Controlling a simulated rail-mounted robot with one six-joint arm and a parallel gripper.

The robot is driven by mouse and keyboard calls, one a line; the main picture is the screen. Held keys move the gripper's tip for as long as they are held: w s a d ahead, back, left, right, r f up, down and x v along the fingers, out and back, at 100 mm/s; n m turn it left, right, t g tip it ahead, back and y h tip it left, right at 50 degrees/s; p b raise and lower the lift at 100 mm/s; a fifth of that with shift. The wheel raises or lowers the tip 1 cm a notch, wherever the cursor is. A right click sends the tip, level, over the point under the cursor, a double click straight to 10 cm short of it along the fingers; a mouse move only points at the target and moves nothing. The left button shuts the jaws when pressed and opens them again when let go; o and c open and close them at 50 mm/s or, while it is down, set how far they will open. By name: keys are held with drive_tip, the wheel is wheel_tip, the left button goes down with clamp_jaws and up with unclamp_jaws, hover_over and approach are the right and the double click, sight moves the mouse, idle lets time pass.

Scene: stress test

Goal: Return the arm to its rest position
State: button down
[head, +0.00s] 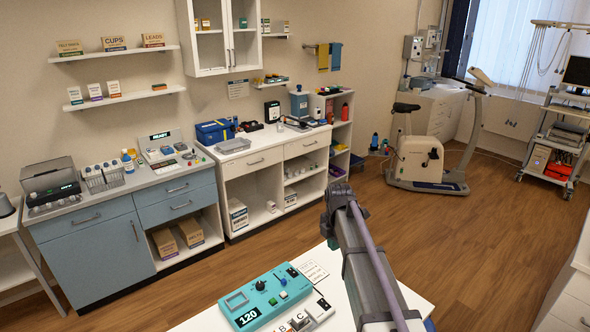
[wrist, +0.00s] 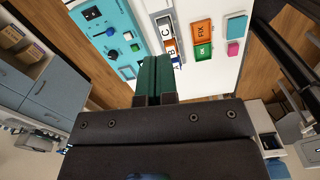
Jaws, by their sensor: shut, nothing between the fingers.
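My gripper (wrist: 154,78) shows in the wrist view with its two dark green fingers together and nothing between them. It is over the white table (wrist: 190,12), close in the picture to the lettered switch block (wrist: 165,32). The teal device (wrist: 108,30) is to the left of the fingers. In the head view my arm rises from the bottom right over the white table (head: 345,298). The gripper itself cannot be made out there. The teal device (head: 262,297) is left of my arm, with its "120" display facing the front.
Orange and green buttons (wrist: 202,40) and a pink button (wrist: 234,48) are on the table right of the fingers. A blue cabinet (head: 100,255) and white counter units (head: 265,160) line the back wall. An exercise bike (head: 420,155) stands behind. Wooden floor (head: 450,235) is clear beyond the table.

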drive_tip(key=s+a+f+m+b, duration=0.1)
drive_tip(key=s+f+m+b, duration=0.3)
drive_tip(key=s+m, duration=0.65)
drive_tip(key=s+f+m+b, duration=0.3)
drive_tip(key=s+m, duration=0.7)
drive_tip(key=m, duration=0.2)
drive_tip(key=n+t+b, duration=0.1)
drive_tip(key=n+b, duration=0.7)
drive_tip(key=n, duration=1.6)
hover_over(322, 300)
drive_tip(key=s+d, duration=0.1)
drive_tip(key=s, duration=0.1)
wheel_tip(322, 300, down, 7)
drive_tip(key=shift+y, duration=0.4)
drive_tip(key=f+b, duration=0.4)
drive_tip(key=w+f+b, duration=0.1)
drive_tip(key=f+b, duration=0.4)
drive_tip(key=a+f+b, duration=0.1)
drive_tip(key=f+b, duration=0.3)
drive_tip(key=f, duration=0.1)
drive_tip(key=shift+w+f, duration=0.15)
drive_tip(key=shift+w, duration=0.1)
